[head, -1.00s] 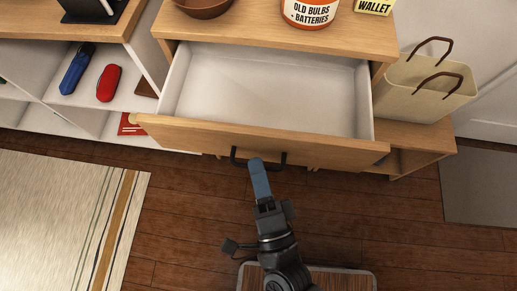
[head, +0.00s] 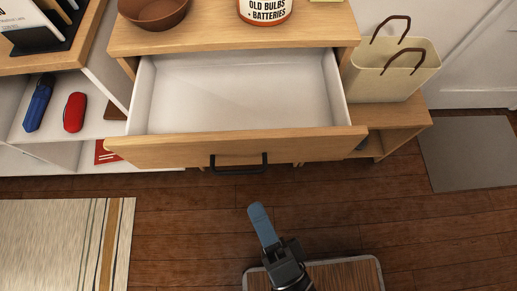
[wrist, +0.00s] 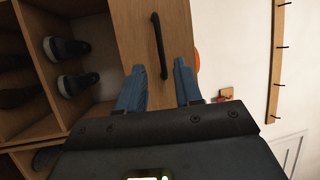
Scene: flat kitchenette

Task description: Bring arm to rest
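My gripper (head: 262,224) is over the wooden floor, in front of the drawer and apart from it. In the wrist view, the two blue fingers of my gripper (wrist: 160,86) are spread, with nothing between them. The drawer (head: 235,92) is pulled open and looks empty inside. Its dark bar handle (head: 239,168) is free of my gripper. The handle also shows in the wrist view (wrist: 159,45), beyond the fingertips.
A brown bowl (head: 153,10) and an old bulbs and batteries jar (head: 265,10) stand on the cabinet top. A cream bag (head: 392,76) stands at right on a low bench. Floor ahead is clear.

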